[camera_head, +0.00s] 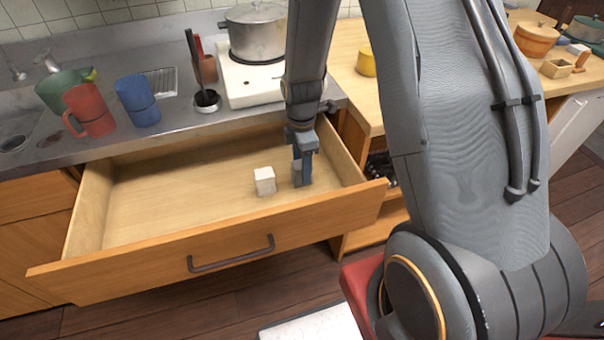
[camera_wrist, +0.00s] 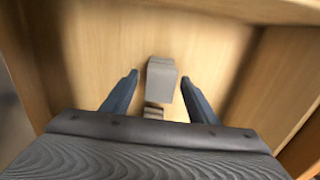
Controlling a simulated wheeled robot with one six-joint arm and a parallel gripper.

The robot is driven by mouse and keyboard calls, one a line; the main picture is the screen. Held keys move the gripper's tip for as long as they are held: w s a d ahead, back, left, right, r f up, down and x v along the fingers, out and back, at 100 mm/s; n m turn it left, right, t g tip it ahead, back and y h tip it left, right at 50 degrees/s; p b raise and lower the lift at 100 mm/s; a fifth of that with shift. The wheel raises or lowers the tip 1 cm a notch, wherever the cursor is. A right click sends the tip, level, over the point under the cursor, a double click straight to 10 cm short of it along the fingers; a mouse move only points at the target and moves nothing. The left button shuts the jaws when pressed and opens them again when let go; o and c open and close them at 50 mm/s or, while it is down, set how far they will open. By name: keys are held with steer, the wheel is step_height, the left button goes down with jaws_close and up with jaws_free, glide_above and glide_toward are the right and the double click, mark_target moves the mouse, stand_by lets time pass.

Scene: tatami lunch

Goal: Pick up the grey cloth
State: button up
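My gripper (camera_head: 302,172) points down into the open drawer, near its right side. In the wrist view its two blue fingers (camera_wrist: 158,87) are spread apart. A grey, block-like piece (camera_wrist: 162,80) lies in line with the gap, with no visible finger contact. A smaller layered grey-brown piece (camera_wrist: 153,112) shows just below it, partly hidden by my gripper body. I cannot tell for sure which is the grey cloth. In the head view a small white cube-like thing (camera_head: 264,181) sits on the drawer floor, left of my gripper.
The wooden drawer (camera_head: 170,200) has walls around my gripper and otherwise looks empty. The counter above holds a red mug (camera_head: 90,112), a blue mug (camera_head: 138,101), a green jug (camera_head: 60,88), a utensil holder (camera_head: 206,101) and a pot (camera_head: 256,32) on a white stove.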

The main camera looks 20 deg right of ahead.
steer(key=c, duration=1)
step_height(320, 180, up, 10)
steer(key=shift+r+b, duration=0.1)
steer(key=shift+b, duration=0.3)
